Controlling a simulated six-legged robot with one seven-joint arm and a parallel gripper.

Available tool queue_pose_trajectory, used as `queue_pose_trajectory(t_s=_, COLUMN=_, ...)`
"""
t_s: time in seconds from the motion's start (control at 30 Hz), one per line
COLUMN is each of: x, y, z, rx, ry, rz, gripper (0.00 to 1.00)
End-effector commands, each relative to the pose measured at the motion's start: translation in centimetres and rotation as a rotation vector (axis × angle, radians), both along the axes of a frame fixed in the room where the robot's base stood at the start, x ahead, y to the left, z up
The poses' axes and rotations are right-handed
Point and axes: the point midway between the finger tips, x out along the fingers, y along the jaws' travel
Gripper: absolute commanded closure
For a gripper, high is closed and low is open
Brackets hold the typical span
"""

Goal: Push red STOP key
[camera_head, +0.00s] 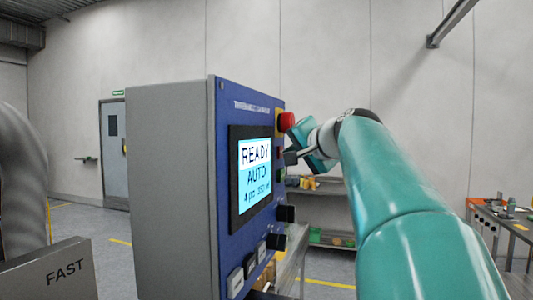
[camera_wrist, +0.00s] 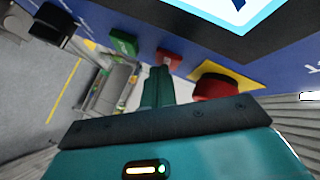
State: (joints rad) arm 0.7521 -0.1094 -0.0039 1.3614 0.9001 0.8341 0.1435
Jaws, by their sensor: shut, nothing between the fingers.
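The red STOP key (camera_wrist: 168,60) is a small square red key on the blue panel (camera_wrist: 110,18) in the wrist view; its lettering is not readable. My gripper (camera_wrist: 158,72) is shut and empty, with its fingertips close to the lower left edge of that key. I cannot tell whether they touch it. In the head view my gripper (camera_head: 293,157) is at the panel's right side, just below the red mushroom button (camera_head: 286,121); the red key cannot be made out clearly there.
The mushroom button on its yellow plate (camera_wrist: 212,85) is right beside my fingers. A green key (camera_wrist: 124,42) is on the other side. The lit screen (camera_head: 255,175) reads READY AUTO. Black knobs (camera_head: 285,213) stick out lower down. A grey shelf (camera_head: 325,210) stands behind.

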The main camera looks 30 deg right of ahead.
Motion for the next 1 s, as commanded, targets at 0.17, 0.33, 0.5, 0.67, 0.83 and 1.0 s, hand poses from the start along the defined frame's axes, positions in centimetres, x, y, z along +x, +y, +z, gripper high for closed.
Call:
queue_pose_trajectory(t_s=0.17, x=0.1, y=0.1, z=0.0, rx=0.001, ry=0.000, rz=0.002, gripper=1.00)
queue_pose_trajectory(t_s=0.33, x=-0.1, y=-0.1, z=0.0, rx=0.001, ry=0.001, rz=0.002, gripper=1.00)
queue_pose_trajectory(t_s=0.5, x=-0.8, y=-0.6, z=-0.1, rx=0.001, ry=0.001, rz=0.001, gripper=1.00)
queue_pose_trajectory(t_s=0.67, x=-1.3, y=-1.0, z=-0.1, rx=0.001, ry=0.001, rz=0.002, gripper=1.00)
queue_pose_trajectory(t_s=0.83, x=-1.3, y=-1.0, z=0.0, rx=0.000, ry=0.001, rz=0.001, gripper=1.00)
queue_pose_trajectory(t_s=1.0, x=-1.5, y=-1.2, z=0.0, rx=0.001, ry=0.000, rz=0.000, gripper=1.00)
